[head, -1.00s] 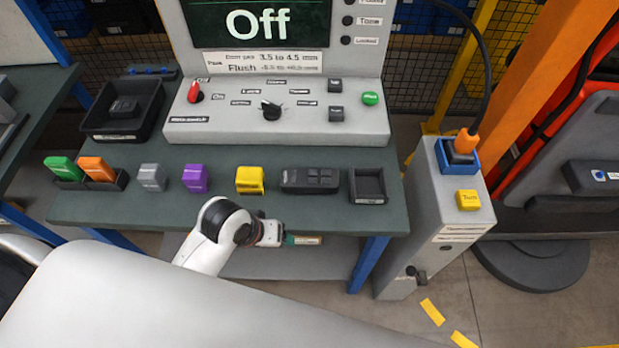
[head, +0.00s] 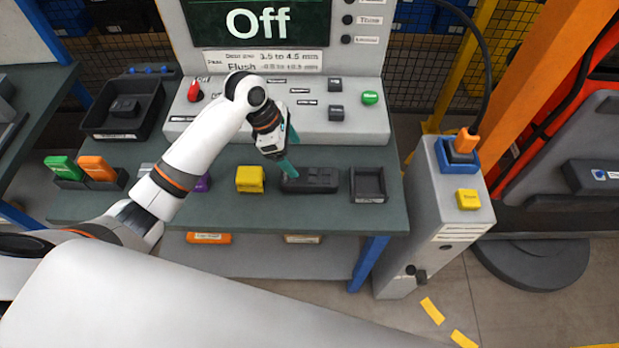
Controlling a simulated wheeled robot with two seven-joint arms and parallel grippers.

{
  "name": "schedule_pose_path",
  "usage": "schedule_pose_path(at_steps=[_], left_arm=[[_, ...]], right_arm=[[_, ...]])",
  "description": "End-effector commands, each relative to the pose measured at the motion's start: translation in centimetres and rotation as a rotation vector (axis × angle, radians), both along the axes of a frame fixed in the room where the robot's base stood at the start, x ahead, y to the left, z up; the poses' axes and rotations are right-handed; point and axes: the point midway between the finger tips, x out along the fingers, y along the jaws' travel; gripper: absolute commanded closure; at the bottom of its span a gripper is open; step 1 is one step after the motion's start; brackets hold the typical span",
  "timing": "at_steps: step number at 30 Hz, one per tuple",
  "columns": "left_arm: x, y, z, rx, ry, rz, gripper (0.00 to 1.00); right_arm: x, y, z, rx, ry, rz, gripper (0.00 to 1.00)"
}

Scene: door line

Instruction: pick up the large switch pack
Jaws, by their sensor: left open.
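The large switch pack (head: 318,181) is a long, dark grey block with several buttons on top. It lies near the front edge of the green bench top (head: 385,228), between a yellow block (head: 250,179) and a small dark tray (head: 369,185). My left gripper (head: 289,160) points down with its teal fingertips at the left end of the pack. It is open, and its fingers partly cover that end. I cannot tell whether a fingertip touches the pack. My right gripper is not in view.
The sloped grey control panel (head: 350,128) stands just behind my left gripper. A purple block (head: 203,183) is partly hidden behind my left arm. Green (head: 62,168) and orange (head: 97,168) blocks sit at the left. A grey pedestal (head: 425,215) stands to the right.

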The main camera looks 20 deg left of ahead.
Motion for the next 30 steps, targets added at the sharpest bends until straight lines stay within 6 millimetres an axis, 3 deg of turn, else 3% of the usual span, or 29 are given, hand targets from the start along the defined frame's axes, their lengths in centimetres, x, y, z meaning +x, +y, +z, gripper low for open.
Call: schedule_pose_path(at_steps=[9, 17, 24, 30], left_arm=[[0.6, -1.9, -4.7, -0.002, 0.007, 0.011, 0.18], [0.8, -2.6, -6.6, -0.001, 0.006, 0.009, 0.18], [1.3, -3.7, -9.9, 0.0, 0.005, 0.009, 0.18], [1.4, -4.0, -10.8, 0.0, 0.003, 0.009, 0.18]], right_arm=[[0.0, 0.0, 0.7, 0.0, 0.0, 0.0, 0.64], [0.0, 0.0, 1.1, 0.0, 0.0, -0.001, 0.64], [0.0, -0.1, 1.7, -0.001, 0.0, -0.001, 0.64], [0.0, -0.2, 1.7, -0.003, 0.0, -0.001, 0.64]])
